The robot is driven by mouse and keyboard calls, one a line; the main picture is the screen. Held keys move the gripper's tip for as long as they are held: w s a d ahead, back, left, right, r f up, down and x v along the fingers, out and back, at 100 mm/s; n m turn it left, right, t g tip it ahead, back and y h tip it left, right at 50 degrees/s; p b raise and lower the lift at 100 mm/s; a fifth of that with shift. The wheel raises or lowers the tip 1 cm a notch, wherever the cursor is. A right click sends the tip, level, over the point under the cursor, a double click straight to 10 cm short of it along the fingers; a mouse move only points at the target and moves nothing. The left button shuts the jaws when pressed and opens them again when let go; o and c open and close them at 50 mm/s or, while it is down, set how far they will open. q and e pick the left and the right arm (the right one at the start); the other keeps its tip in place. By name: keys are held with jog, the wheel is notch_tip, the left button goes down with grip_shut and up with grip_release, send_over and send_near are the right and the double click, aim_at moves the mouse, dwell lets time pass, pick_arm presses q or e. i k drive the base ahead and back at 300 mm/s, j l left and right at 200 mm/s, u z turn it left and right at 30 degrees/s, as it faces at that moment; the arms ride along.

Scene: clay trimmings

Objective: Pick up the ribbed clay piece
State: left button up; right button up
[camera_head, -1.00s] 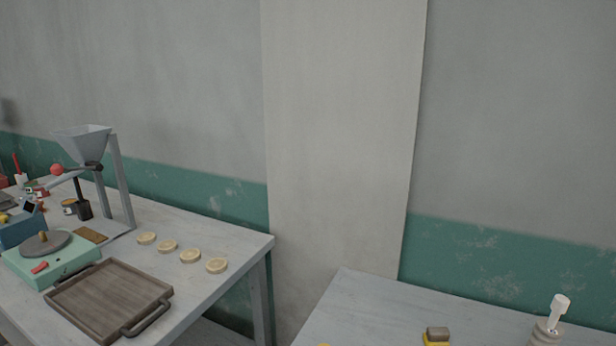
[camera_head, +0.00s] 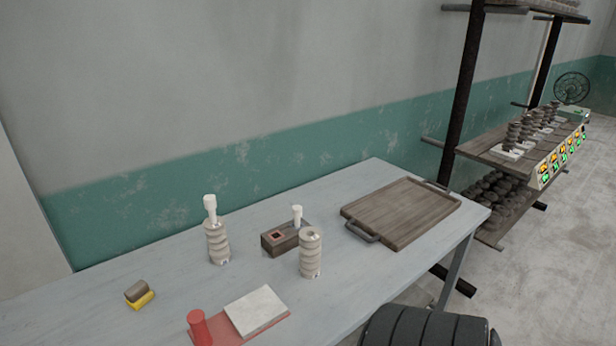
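Two pale grey ribbed clay pieces stand upright on the grey table. The left ribbed piece (camera_head: 217,244) has a white knobbed rod sticking out of its top. The right ribbed piece (camera_head: 310,254) stands nearer the front edge and shows an opening in its top. I cannot tell from the frames which of the two the task names. Neither of my grippers is in view, and nothing is seen holding either piece.
A wooden tray (camera_head: 400,212) lies at the right. A red board with a pale slab (camera_head: 257,310) and a yellow-based sponge-like block (camera_head: 139,293) are in front. Shelving (camera_head: 500,152) stands beyond.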

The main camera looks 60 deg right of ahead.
aim_at(310, 241)
jog(key=z, duration=1.95)
jog(key=l, duration=0.6)
jog(key=k+u, duration=0.05)
